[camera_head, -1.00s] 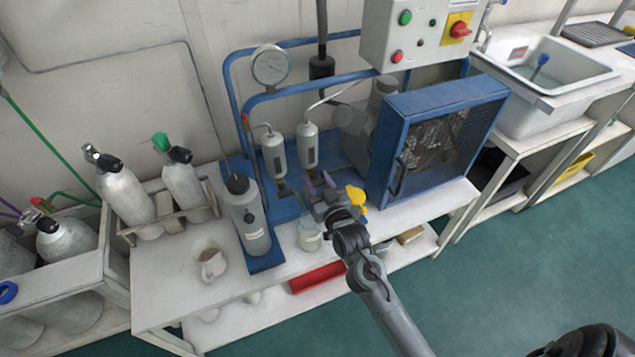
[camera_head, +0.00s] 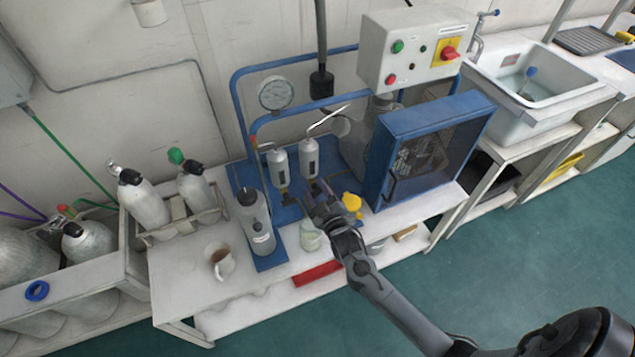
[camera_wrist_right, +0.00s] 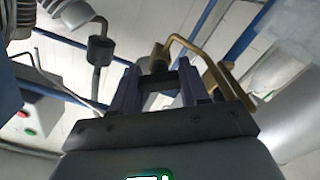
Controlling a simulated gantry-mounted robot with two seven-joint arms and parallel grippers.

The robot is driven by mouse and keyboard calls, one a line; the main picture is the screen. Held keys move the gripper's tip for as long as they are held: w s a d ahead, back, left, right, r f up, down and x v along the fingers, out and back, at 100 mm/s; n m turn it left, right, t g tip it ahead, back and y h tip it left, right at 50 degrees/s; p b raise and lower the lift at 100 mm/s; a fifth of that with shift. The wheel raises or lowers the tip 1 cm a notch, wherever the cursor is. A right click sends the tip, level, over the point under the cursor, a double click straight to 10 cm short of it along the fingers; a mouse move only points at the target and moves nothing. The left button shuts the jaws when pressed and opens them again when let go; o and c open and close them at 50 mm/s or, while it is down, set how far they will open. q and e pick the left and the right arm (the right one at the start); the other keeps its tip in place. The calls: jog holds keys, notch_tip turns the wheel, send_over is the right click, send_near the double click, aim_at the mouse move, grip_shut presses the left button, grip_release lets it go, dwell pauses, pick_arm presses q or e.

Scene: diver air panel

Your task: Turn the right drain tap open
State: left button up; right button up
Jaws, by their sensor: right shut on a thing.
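My right gripper (camera_head: 318,190) reaches in from the lower right to the foot of the right filter cylinder (camera_head: 309,157). In the right wrist view its two purple fingers (camera_wrist_right: 158,90) are closed on part of the right drain tap, whose brass body and bent brass piece (camera_wrist_right: 185,42) show beyond and beside the fingers. The gripped part is mostly hidden, so I cannot tell the handle's angle. The left filter cylinder (camera_head: 279,167) stands beside it, with its brass drain tap (camera_head: 288,198) below. My left gripper is not in view.
A glass jar (camera_head: 310,236) stands below the gripper, and a yellow object (camera_head: 352,203) is close to its right. The blue-framed guard (camera_head: 432,150) stands further right. A grey bottle (camera_head: 256,222) and a mug (camera_head: 221,262) are on the left of the bench.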

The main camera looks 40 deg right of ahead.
jog(key=n+p, duration=0.5)
jog(key=shift+r+n, duration=0.2)
jog(key=shift+n, duration=0.1)
jog(key=n+p, duration=0.2)
jog(key=shift+f+n, duration=0.15)
jog(key=shift+n, duration=0.55)
jog(key=shift+f, duration=0.1)
jog(key=o, duration=1.1)
jog(key=shift+c, duration=0.2)
